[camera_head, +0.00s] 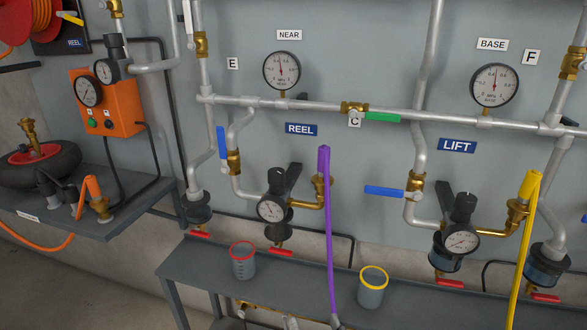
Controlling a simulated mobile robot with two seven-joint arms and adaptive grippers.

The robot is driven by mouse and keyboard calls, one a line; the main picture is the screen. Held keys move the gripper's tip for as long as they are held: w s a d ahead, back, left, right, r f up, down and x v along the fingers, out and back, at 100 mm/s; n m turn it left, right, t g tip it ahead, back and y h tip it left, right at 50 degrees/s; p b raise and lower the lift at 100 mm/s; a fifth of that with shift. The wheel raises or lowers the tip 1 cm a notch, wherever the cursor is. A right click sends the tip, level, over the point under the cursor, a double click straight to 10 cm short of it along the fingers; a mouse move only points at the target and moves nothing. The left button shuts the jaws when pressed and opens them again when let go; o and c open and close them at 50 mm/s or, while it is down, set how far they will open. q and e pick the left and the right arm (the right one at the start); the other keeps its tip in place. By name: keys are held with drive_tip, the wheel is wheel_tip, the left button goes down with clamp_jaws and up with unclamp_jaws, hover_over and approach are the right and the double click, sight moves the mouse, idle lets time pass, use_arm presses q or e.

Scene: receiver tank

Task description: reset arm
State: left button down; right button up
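Neither of my arms nor either gripper shows in the head view. The task names no object besides the arm. The wall ahead holds pipework with a NEAR gauge (281,70), a BASE gauge (494,86) and a valve with a green handle (382,117) marked C. Below the REEL sign (301,129) a regulator with a dial (271,209) feeds a brass elbow with a purple hose (326,230). Below the LIFT sign (457,146) a similar regulator (461,241) stands beside a yellow hose (524,250).
A grey bench (205,270) runs along the wall, with a red-rimmed cup (243,263) and a yellow-rimmed cup (371,290). At left, a shelf (95,228) holds a wheel (58,162) near an orange box (110,120). Open floor (60,285) shows at lower left.

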drive_tip(key=s+d+f+n+g+h+p, duration=0.1)
drive_tip(key=s+d+f+g+p, duration=0.1)
drive_tip(key=s+f+g+p, duration=0.35)
drive_tip(key=s+d+f+g+h+p, duration=0.1)
drive_tip(key=s+d+f+g+p, duration=0.15)
drive_tip(key=s+p, duration=0.55)
use_arm(q)
drive_tip(key=w+r+t+p, duration=0.1)
drive_tip(key=w+r+p, duration=0.3)
drive_tip(key=r, duration=0.7)
drive_tip(key=w+r+t+p, duration=0.1)
drive_tip(key=w+r+p, duration=0.3)
drive_tip(key=r, duration=0.8)
drive_tip(key=shift+d, duration=0.25)
use_arm(e)
drive_tip(key=s+d+r+g+h, duration=0.1)
drive_tip(key=s+d+r+h, duration=0.1)
drive_tip(key=s+d, duration=0.3)
drive_tip(key=s+d+r+m+g+h, duration=0.1)
drive_tip(key=s+d, duration=0.4)
drive_tip(key=s, duration=0.5)
wheel_tip(320, 180, up, 2)
drive_tip(key=shift+s+d+r+m+h, duration=0.2)
drive_tip(key=shift+s+d+m+h, duration=0.15)
drive_tip(key=shift+h, duration=0.25)
drive_tip(key=shift+s, duration=0.1)
